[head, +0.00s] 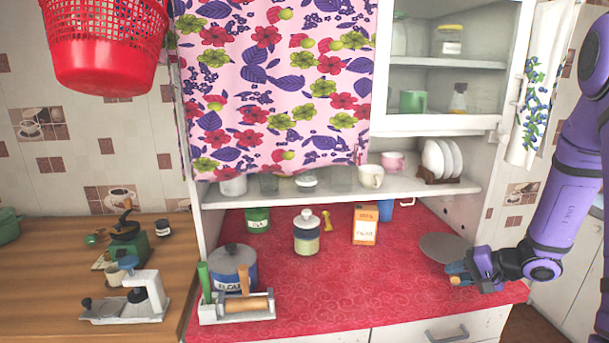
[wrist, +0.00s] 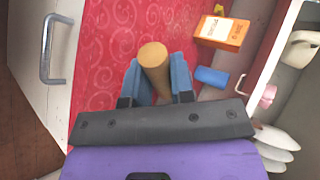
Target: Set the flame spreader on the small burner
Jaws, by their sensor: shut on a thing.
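The flame spreader shows in the head view as a flat grey disc (head: 443,246) at the right end of the red counter. A tan wooden handle (wrist: 153,58) stands between my fingers in the wrist view. My gripper (head: 462,272) is shut on this handle at the counter's front right, with blue fingertips on both sides (wrist: 155,78). In the wrist view the disc is hidden. Whether the disc touches the counter I cannot tell. No burner can be made out in either view.
The red counter (head: 335,290) is mostly clear in front. A shelf overhangs the back.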

